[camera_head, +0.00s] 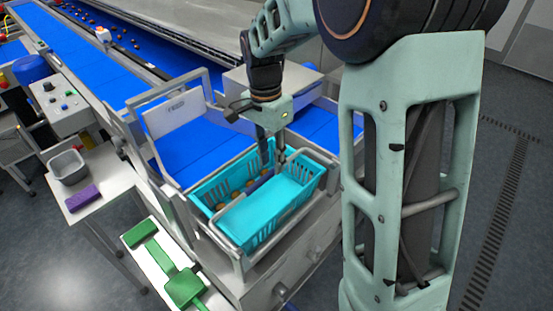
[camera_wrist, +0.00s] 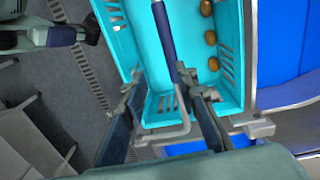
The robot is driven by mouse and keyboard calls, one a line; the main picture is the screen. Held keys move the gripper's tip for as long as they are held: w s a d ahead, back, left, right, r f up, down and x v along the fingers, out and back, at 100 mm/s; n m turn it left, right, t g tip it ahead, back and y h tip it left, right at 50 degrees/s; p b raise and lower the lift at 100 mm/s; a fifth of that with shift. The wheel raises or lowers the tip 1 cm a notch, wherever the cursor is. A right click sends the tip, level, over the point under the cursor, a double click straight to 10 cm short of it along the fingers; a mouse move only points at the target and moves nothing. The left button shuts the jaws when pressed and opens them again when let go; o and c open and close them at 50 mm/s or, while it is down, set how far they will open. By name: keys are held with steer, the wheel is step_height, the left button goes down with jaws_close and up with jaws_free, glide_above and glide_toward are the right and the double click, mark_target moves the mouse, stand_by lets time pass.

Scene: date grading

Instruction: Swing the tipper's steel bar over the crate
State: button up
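The turquoise crate (camera_head: 213,222) sits in the tipper's steel frame (camera_head: 237,247), with brown dates along one side. In the wrist view the crate (camera_wrist: 231,50) fills the upper middle. My gripper (camera_head: 272,160) points down over the crate. In the wrist view its fingers (camera_wrist: 165,82) are apart, one each side of the bar; contact is not visible.
Blue conveyor belts (camera_head: 205,150) run behind the tipper. A side table (camera_head: 105,187) at left holds a grey tub (camera_head: 68,167) and a purple block (camera_head: 82,197). Green tools (camera_head: 180,283) lie on a white shelf in front. Open floor is at right.

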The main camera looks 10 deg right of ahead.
steer(key=w+a+f, duration=0.3)
steer(key=w, duration=0.1)
steer(key=shift+a+b, duration=0.25)
steer(key=shift+b, duration=0.05)
stand_by(0.4)
steer(key=shift+w+f, duration=0.1)
step_height(320, 180, up, 12)
steer(key=shift+w+a, duration=0.25)
stand_by(0.4)
